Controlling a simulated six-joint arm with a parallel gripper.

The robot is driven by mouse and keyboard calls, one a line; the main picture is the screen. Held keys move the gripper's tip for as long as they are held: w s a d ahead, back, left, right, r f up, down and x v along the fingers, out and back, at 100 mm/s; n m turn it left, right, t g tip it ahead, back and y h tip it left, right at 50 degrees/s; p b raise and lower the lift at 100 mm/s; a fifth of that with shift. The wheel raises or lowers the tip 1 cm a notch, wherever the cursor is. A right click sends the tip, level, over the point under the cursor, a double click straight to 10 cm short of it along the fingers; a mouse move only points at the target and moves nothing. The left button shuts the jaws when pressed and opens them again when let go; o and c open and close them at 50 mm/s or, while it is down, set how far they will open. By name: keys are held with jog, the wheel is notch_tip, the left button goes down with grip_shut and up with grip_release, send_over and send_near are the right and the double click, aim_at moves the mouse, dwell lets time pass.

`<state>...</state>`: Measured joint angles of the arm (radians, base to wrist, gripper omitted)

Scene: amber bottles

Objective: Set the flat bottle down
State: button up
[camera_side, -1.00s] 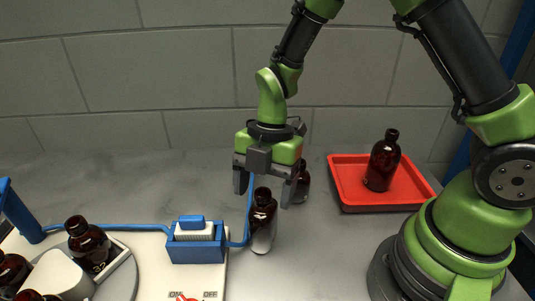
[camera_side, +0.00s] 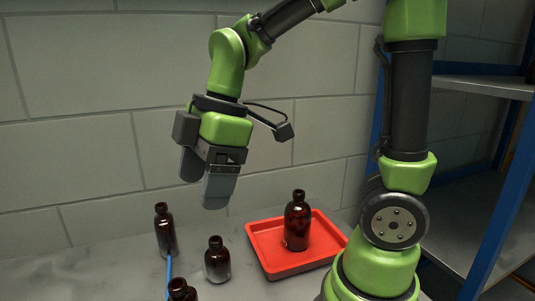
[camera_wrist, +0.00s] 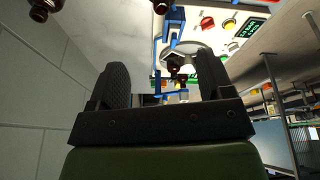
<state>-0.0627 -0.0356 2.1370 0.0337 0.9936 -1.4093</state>
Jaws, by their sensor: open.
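My gripper (camera_side: 201,193) is open and empty, held above the table with its fingers pointing down. In the wrist view its two dark fingers (camera_wrist: 162,80) stand apart with nothing gripped. Several dark amber bottles stand upright: a narrow one (camera_side: 164,232) at the left below my gripper, a short one (camera_side: 217,261) in the middle, and one (camera_side: 183,290) cut off by the bottom edge. A larger amber bottle (camera_side: 297,224) stands in the red tray (camera_side: 262,259). I cannot tell for sure which is the flat bottle.
A blue cable (camera_side: 168,280) runs by the narrow bottle. A grey wall (camera_side: 80,110) stands behind, and a blue-framed shelf (camera_side: 492,235) is at the right. The wrist view shows a red button (camera_wrist: 207,22) and a green display (camera_wrist: 250,27) beyond the fingers.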

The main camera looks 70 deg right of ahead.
jog(key=s+d+r+m+t, duration=0.1)
jog(key=s+m, duration=0.3)
jog(key=m, duration=0.4)
jog(key=s+d+r+m+t, duration=0.1)
jog(key=s+r+m+t, duration=0.2)
jog(key=m, duration=0.5)
jog(key=shift+s+d+t+h, duration=0.25)
jog(key=shift+s+t+h, duration=0.2)
jog(key=shift+s, duration=0.6)
jog(key=shift+r, duration=0.1)
